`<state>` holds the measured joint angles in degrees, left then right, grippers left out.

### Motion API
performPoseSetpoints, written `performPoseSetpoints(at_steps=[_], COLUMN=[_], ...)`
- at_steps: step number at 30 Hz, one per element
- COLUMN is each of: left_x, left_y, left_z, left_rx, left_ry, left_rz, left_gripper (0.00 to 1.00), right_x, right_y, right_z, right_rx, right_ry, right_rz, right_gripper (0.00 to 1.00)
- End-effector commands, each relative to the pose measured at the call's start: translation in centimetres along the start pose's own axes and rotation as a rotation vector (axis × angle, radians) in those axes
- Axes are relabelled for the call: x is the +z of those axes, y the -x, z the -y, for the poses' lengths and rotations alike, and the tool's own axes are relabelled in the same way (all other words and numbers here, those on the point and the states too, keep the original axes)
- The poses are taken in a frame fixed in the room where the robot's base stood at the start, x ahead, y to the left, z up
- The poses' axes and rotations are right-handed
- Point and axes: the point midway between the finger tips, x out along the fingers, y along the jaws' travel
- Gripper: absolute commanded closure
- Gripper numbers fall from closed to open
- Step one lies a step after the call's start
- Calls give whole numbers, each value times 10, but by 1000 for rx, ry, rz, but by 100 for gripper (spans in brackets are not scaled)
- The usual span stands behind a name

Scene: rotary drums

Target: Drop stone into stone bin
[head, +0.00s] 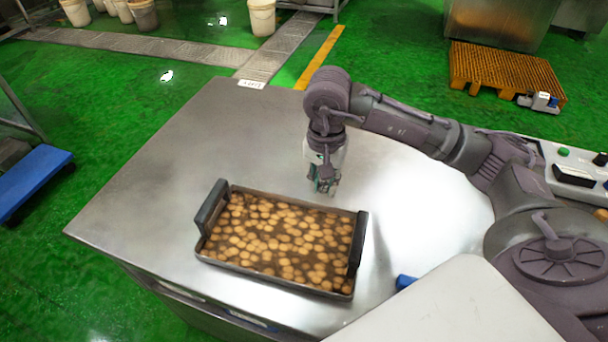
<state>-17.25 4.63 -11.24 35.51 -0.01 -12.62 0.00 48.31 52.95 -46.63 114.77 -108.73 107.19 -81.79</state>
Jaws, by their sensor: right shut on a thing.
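My right gripper (325,184) points down over the steel table, just behind the tray's far edge. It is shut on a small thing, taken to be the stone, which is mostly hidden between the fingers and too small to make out. A dark rectangular tray (275,287) with two black upright end handles sits on the table, filled with many small round tan pieces. The gripper is beside the tray, not over it. I cannot make out anything that is clearly a stone bin. My left gripper is not in view.
The steel table (190,160) is bare left of and behind the tray. A small white label (251,84) is at its far edge. Whitish buckets (262,17) stand on the green floor behind. An orange pallet (500,75) is at back right, a blue platform (30,180) at left.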

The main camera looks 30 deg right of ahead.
Motion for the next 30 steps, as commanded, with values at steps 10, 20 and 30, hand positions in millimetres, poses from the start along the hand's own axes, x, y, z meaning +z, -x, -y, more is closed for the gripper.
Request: performPoseSetpoints(at_steps=[10,20,30], left_x=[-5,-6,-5], left_y=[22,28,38], left_z=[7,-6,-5], left_rx=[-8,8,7], left_ry=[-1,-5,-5], left_rz=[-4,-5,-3], left_gripper=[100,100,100], right_x=[-45,-54,-55], right_y=[-41,-60,-92], right_z=[59,71,71], right_rx=[1,2,-1], right_ry=[0,3,3], right_rz=[3,2,0], right_gripper=[98,98,98])
